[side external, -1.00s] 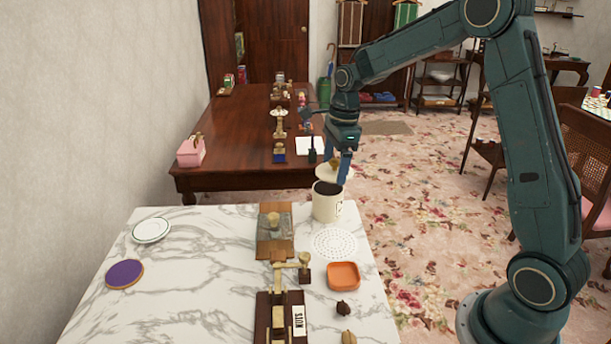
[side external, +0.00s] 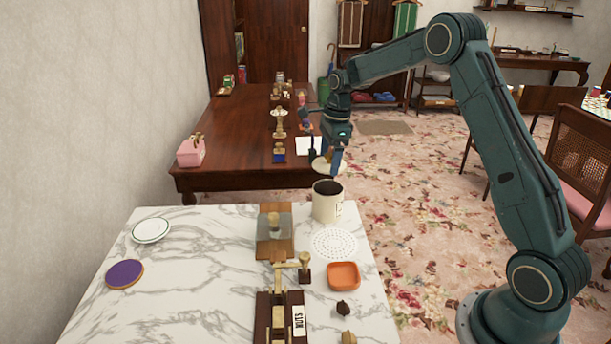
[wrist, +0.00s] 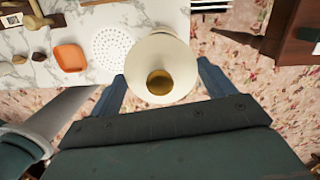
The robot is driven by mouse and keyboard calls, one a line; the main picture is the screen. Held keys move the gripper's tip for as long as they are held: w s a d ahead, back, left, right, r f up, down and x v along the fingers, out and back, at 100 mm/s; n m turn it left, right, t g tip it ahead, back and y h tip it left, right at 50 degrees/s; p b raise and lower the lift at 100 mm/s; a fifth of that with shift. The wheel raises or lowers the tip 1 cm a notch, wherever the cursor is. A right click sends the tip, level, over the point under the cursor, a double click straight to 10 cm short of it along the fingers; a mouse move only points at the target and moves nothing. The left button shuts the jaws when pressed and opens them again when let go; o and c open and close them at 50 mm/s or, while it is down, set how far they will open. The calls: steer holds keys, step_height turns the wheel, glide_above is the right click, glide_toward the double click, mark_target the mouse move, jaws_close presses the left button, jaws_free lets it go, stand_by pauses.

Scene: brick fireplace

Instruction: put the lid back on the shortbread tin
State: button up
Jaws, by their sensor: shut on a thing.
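The shortbread tin (side external: 327,206) is a cream canister with a dark open top, standing upright at the far right corner of the marble table. My gripper (side external: 331,161) is above and slightly beyond it, shut on the lid (side external: 319,166), a cream disc. The lid is apart from the tin, over its far side. In the wrist view the lid (wrist: 147,58) fills the middle, with a round golden knob (wrist: 159,82). My blue fingers flank it, and it hides most of the tin (wrist: 160,31).
A white perforated mat (side external: 335,243) and an orange dish (side external: 343,275) lie in front of the tin. A wooden board (side external: 275,248) with a knobbed piece is left of it. A dark wooden table (side external: 240,130) with several items stands behind.

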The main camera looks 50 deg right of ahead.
steer(key=shift+f, duration=3.05)
steer(key=shift+f, duration=0.15)
stand_by(0.4)
steer(key=o, duration=0.9)
steer(key=shift+r, duration=3.5)
jaws_close()
